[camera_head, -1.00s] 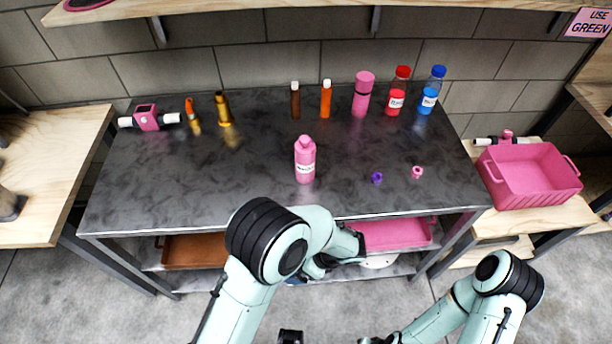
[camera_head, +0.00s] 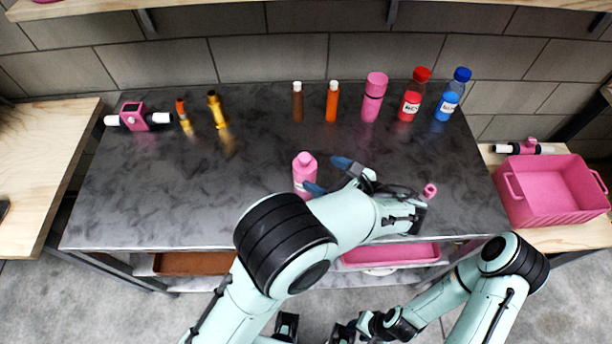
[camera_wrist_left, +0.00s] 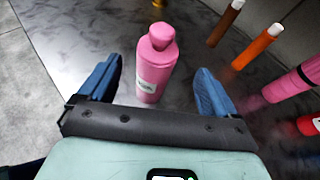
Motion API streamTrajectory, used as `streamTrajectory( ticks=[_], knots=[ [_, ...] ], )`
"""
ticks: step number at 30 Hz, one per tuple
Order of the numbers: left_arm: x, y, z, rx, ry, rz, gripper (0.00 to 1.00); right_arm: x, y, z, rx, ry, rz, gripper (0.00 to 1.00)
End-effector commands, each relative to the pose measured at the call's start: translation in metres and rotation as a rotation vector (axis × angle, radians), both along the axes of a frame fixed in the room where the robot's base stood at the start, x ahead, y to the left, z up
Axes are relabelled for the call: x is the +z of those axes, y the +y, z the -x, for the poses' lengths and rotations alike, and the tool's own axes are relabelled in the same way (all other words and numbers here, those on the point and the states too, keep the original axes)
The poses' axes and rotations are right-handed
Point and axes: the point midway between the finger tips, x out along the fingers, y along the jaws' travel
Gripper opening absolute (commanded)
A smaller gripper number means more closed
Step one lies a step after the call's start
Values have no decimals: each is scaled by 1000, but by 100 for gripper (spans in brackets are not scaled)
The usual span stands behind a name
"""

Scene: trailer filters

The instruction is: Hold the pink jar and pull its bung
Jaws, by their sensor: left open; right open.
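The pink jar (camera_head: 303,182) stands upright near the middle of the dark table, with a white label and a pink bung (camera_head: 304,159) in its top. My left gripper (camera_head: 327,174) is open and comes at the jar from the right, its blue fingertips close beside it. In the left wrist view the jar (camera_wrist_left: 152,72) appears between the two open fingers, with gaps on both sides; its bung (camera_wrist_left: 162,35) is seated. My right gripper (camera_head: 316,330) is low at the bottom edge, open, away from the table and partly cut off.
Brown (camera_head: 297,102) and orange (camera_head: 332,102) tubes, a pink bottle (camera_head: 372,98), and red (camera_head: 410,104) and blue (camera_head: 447,103) bottles stand along the back. Brass fittings (camera_head: 217,109) are at back left. A small pink ring (camera_head: 429,190) lies right of my left arm. A pink crate (camera_head: 552,190) stands right.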

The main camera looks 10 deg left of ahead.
Motion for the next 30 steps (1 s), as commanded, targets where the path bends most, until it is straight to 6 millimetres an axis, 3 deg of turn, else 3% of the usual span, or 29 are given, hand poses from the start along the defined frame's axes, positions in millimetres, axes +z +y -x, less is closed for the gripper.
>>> streamTrajectory(
  ticks=[4,11,21,30],
  knots=[
    [-11,23,-12,3,2,-1,92,-1,0,1,0,1,0,43],
    [-18,36,-21,1,2,0,92,-1,0,0,0,0,0,43],
    [-38,72,-39,2,2,0,92,-1,0,0,0,0,0,43],
    [-40,75,-41,-1,1,1,92,-1,0,0,0,0,0,43]
  ],
)
